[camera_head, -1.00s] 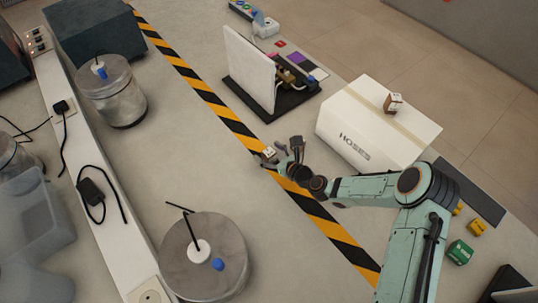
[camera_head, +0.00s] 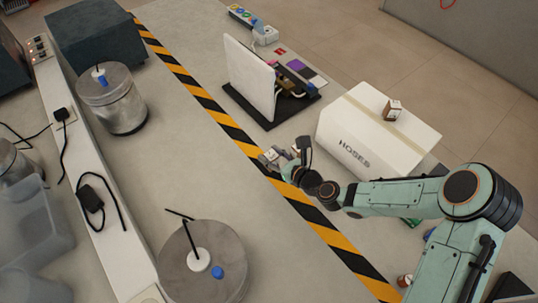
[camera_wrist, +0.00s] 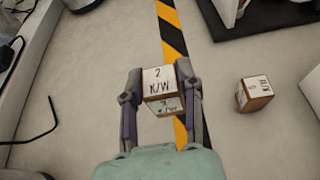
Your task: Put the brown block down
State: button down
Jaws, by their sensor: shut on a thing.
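My gripper (camera_wrist: 160,88) is shut on a brown block (camera_wrist: 157,78) with white labels reading "2 K/W", held between the two fingers in the wrist view. In the head view my gripper (camera_head: 280,157) is low over the black-and-yellow striped tape, left of the white box. The held block is small there, and I cannot tell whether it touches the table. A second brown block (camera_wrist: 255,93) with a white label stands apart to the right in the wrist view. Another brown block (camera_head: 393,110) sits on top of the white HOSES box (camera_head: 350,148).
The striped tape (camera_head: 222,115) runs diagonally along the table. A white panel on a black base (camera_head: 235,93) stands behind my gripper. Lidded metal drums (camera_head: 120,110) stand to the left. The grey table between the tape and the drums is clear.

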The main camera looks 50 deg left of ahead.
jog(key=s+d+r, duration=0.5)
jog(key=d+r, duration=0.1)
jog(key=d, duration=0.3)
jog(key=w+d+r+m+t+h, duration=0.15)
jog(key=w+d+r, duration=0.25)
jog(key=w+r, duration=0.4)
jog(key=w+d+r+m+t+y, duration=0.1)
jog(key=w+d+r+m+t, duration=0.2)
jog(key=w+r, duration=0.5)
send_over(365, 125)
jog(key=shift+t+h, duration=0.25)
jog(key=shift+h, duration=0.1)
notch_tip(365, 125, down, 12)
jog(key=shift+s+r, duration=0.1)
jog(key=shift+s, duration=0.05)
jog(key=shift+a+f, duration=0.15)
jog(key=shift+f, duration=1.55)
jog(key=shift+f, duration=0.15)
jog(key=c, duration=0.7)
grip_release()
jog(key=shift+c, duration=0.2)
